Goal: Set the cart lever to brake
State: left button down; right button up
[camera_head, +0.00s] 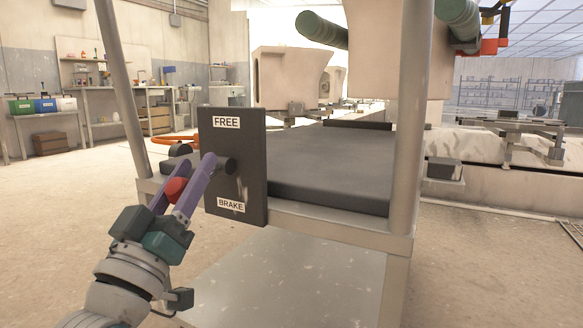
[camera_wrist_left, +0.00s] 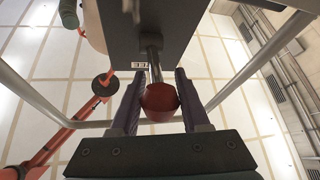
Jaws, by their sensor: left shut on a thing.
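In the left wrist view the red knob (camera_wrist_left: 160,101) is between the fingers, with a metal rod (camera_wrist_left: 154,66) running to the plate. The near finger hides the rod in the head view. My right gripper is not in view.
The cart has a dark deck (camera_head: 335,165), pale posts (camera_head: 408,120) and a lower shelf (camera_head: 290,285). Large pale pieces (camera_head: 288,78) stand or hang beyond it. Workbenches (camera_head: 110,100) line the back left. The floor (camera_head: 60,230) at left is clear.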

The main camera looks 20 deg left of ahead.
aim_at(172, 203)
pick_arm(q)
jog(key=shift+f, duration=0.35)
dwell(0.4)
jog(key=c, duration=0.7)
grip_release()
jog(key=shift+c, duration=0.2)
jog(key=o, duration=0.3)
jog(key=shift+s+a, duration=0.1)
jog(key=shift+s, duration=0.2)
jog(key=shift+o, duration=0.3)
jog(key=shift+w+r, duration=0.1)
jog(key=shift+r, duration=0.05)
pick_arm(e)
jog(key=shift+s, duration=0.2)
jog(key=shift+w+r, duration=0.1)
pick_arm(q)
jog(key=p+v, duration=0.2)
jog(key=v, duration=0.7)
jog(key=shift+r, duration=0.1)
jog(key=shift+s+f, duration=0.3)
jog(key=shift+s, duration=0.1)
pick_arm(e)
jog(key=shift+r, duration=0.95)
pick_arm(q)
jog(key=shift+c, duration=0.3)
